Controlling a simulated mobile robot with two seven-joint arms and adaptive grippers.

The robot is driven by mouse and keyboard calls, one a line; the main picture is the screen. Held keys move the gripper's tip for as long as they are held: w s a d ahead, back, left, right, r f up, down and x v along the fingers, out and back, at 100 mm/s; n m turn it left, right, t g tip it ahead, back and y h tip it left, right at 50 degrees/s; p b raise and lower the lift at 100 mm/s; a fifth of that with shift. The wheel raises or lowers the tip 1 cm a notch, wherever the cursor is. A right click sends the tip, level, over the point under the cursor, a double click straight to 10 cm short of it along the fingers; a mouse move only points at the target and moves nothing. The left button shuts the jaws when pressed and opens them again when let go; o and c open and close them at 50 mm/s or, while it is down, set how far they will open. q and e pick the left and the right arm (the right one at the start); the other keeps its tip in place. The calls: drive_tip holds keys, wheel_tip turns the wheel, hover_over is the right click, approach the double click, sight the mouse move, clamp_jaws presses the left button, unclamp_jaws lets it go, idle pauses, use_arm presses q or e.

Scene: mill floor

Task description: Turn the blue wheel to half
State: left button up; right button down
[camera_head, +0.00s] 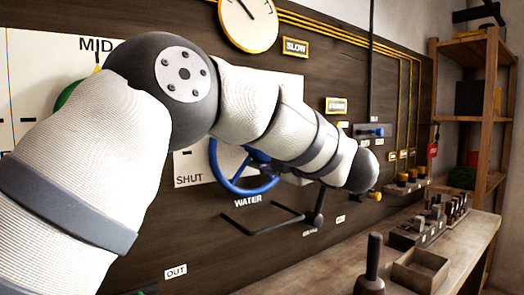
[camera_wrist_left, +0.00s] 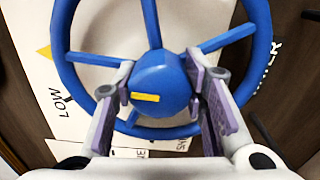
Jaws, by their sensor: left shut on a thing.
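The blue wheel (camera_head: 240,187) is mounted on the dark wall panel above a WATER label, partly hidden by my left arm. A white plate behind it carries a SHUT label (camera_head: 188,181). In the left wrist view the wheel's rim, spokes and round hub (camera_wrist_left: 158,70) fill the upper middle. A yellow bar (camera_wrist_left: 145,98) marks the hub. My left gripper (camera_wrist_left: 160,88) has its fingers on either side of the hub and is shut on it. A LOW label (camera_wrist_left: 62,103) and a yellow mark (camera_wrist_left: 45,52) show at the left. My right gripper is not in view.
A black bar handle (camera_head: 262,222) and a lever (camera_head: 317,208) are on the panel below and right of the wheel. A wooden bench (camera_head: 455,245) holds an open box (camera_head: 420,272) and a dark upright-handled object (camera_head: 372,265). Shelves (camera_head: 480,130) stand at the right.

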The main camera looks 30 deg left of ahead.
use_arm(q)
drive_tip(key=m, duration=0.5)
drive_tip(key=shift+m, duration=0.3)
idle(0.4)
drive_tip(key=o, duration=1.2)
drive_tip(key=shift+c, duration=0.2)
drive_tip(key=v, duration=1.2)
drive_tip(key=shift+s, duration=0.1)
